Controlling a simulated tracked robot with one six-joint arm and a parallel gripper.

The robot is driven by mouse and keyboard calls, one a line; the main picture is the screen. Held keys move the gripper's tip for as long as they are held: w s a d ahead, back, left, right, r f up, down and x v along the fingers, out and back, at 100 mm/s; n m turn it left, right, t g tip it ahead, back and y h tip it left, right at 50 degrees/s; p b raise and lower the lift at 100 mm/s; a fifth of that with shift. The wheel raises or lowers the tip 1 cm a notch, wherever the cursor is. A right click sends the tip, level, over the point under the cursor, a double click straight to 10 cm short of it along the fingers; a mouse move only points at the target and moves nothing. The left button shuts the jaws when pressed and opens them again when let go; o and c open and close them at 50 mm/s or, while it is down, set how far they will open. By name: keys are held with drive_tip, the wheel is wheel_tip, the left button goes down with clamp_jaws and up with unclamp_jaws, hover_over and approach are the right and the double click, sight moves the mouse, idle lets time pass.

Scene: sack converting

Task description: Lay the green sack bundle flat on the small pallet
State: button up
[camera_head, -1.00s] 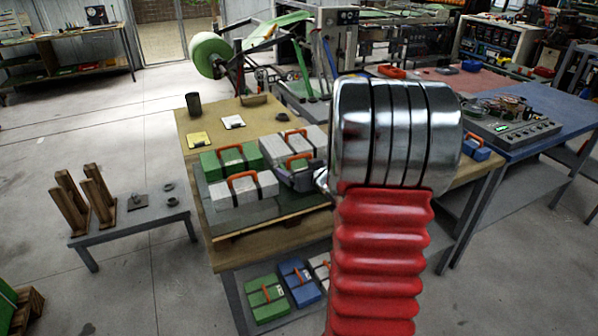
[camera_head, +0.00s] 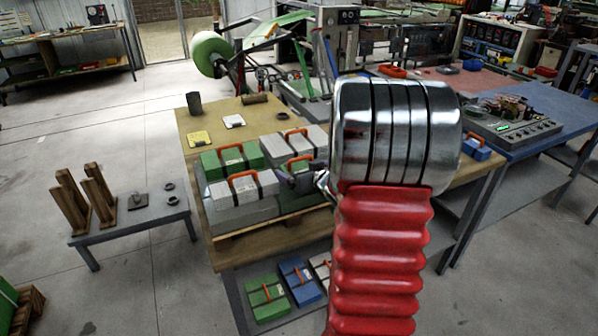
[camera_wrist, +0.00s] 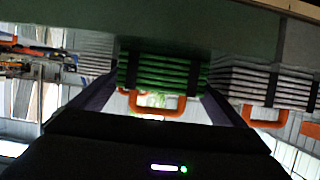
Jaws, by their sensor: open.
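A green sack bundle (camera_head: 299,166) with an orange handle lies at the right of the stack, partly hidden by my gripper (camera_head: 290,181). In the wrist view the layered green bundle (camera_wrist: 160,72) with dark straps is ahead of my gripper (camera_wrist: 160,108). Its orange handle (camera_wrist: 181,105) shows between the spread fingers; contact cannot be told. My gripper is open. Another green bundle (camera_head: 211,166) lies at the back left. A wooden pallet (camera_head: 235,242) is under the stack on the table; its right part is hidden behind my arm.
White bundles lie in front (camera_head: 236,192) and behind (camera_head: 312,135); another (camera_wrist: 262,86) is beside the green one. More bundles, including a green one (camera_head: 266,300), are on the lower shelf. A low bench (camera_head: 155,221) with wooden uprights stands left. Floor between is clear.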

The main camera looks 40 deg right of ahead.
drive_tip(key=v, duration=1.1)
drive_tip(key=shift+s+r, duration=0.15)
drive_tip(key=shift+s, duration=0.2)
drive_tip(key=shift+a, duration=0.1)
idle(0.4)
drive_tip(key=a+r+g+h, duration=0.25)
drive_tip(key=a+r, duration=0.35)
drive_tip(key=a, duration=0.6)
drive_tip(key=s+a+n+g+y, duration=0.1)
drive_tip(key=s+a+g+y, duration=0.1)
drive_tip(key=s+a, duration=0.5)
drive_tip(key=s+a+f+n+g+y, duration=0.1)
drive_tip(key=s+a, duration=0.6)
drive_tip(key=a, duration=0.8)
drive_tip(key=n+g+y, duration=0.1)
drive_tip(key=g+y, duration=0.1)
drive_tip(key=y, duration=0.1)
drive_tip(key=shift+a+f, duration=0.25)
drive_tip(key=shift+a, duration=0.05)
